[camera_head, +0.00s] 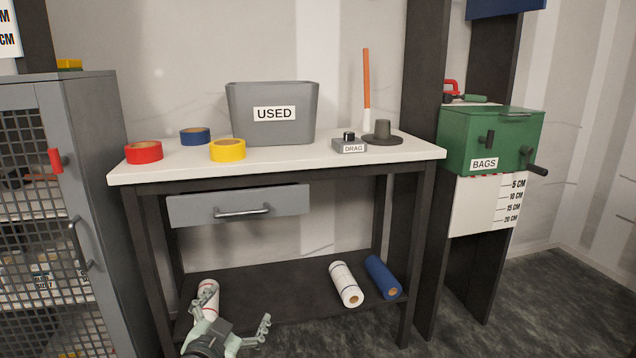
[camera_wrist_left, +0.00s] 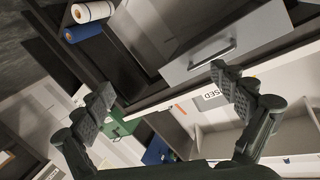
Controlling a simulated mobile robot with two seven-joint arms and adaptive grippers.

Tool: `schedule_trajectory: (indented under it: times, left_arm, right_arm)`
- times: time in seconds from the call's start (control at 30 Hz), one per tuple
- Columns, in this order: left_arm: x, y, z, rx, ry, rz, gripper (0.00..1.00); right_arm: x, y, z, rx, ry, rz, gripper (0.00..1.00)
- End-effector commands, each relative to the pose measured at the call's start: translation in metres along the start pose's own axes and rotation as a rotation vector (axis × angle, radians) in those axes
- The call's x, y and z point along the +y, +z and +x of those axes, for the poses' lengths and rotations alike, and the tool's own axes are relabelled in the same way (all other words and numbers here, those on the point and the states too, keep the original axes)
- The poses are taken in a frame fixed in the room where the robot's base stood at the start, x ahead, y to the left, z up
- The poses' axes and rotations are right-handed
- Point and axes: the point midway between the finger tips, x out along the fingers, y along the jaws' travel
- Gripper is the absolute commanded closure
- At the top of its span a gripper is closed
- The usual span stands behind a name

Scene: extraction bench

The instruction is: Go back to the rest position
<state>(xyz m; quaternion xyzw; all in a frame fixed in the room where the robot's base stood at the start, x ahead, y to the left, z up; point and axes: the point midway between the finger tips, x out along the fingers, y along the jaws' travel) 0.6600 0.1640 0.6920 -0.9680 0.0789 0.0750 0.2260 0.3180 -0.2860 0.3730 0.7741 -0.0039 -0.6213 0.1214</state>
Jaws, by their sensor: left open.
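My left gripper (camera_head: 236,314) shows at the bottom of the head view, in front of the bench's lower shelf. Its two fingers are spread apart with nothing between them. In the left wrist view the open fingers (camera_wrist_left: 158,95) frame the bench, which appears tilted. The wrist view shows the drawer (camera_wrist_left: 225,42) and the USED bin (camera_wrist_left: 212,97) beyond the fingers. My right gripper is in neither view.
The white bench (camera_head: 300,156) holds red (camera_head: 143,152), blue (camera_head: 195,136) and yellow (camera_head: 228,149) tape, a grey USED bin (camera_head: 272,105) and a DRAG block (camera_head: 349,146). Its grey drawer (camera_head: 240,205) protrudes. Rolls (camera_head: 346,284) lie below. A mesh cabinet (camera_head: 95,150) stands left, a green BAGS box (camera_head: 490,140) right.

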Motion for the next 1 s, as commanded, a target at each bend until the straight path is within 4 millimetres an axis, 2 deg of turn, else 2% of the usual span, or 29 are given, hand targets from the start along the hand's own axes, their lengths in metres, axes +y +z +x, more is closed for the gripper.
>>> schedule_trajectory:
  times: [0.03,0.1,0.17,0.2,0.27,0.3,0.43,0.5,0.6,0.7,0.8,1.0]
  left_arm:
    - [0.009,0.037,-0.015,-0.099,0.019,-0.030,0.03]
    - [0.019,0.085,-0.038,-0.237,0.041,-0.069,0.03]
    - [0.028,0.124,-0.061,-0.354,0.058,-0.103,0.03]
    - [0.034,0.148,-0.079,-0.432,0.069,-0.123,0.03]
    - [0.042,0.183,-0.108,-0.550,0.084,-0.155,0.03]
    - [0.048,0.205,-0.129,-0.626,0.093,-0.173,0.03]
    - [0.063,0.261,-0.198,-0.855,0.116,-0.225,0.03]
    - [0.069,0.281,-0.230,-0.954,0.123,-0.246,0.03]
    - [0.074,0.299,-0.265,-1.057,0.130,-0.265,0.03]
    - [0.077,0.308,-0.284,-1.114,0.132,-0.276,0.03]
    - [0.077,0.311,-0.291,-1.134,0.133,-0.279,0.03]
    - [0.077,0.311,-0.291,-1.134,0.133,-0.279,0.03]
  right_arm:
    - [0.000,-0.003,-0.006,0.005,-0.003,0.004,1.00]
    - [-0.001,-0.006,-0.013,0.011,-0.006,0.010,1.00]
    - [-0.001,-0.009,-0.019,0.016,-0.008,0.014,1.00]
    - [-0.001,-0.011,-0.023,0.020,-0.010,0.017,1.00]
    - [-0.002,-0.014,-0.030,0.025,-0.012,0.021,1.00]
    - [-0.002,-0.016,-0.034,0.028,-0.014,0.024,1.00]
    - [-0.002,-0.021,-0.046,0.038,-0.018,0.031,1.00]
    - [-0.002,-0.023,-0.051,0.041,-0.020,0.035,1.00]
    - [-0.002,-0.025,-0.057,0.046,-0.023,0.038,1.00]
    - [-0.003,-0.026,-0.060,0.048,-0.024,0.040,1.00]
    - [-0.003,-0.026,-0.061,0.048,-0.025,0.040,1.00]
    - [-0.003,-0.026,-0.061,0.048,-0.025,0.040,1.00]
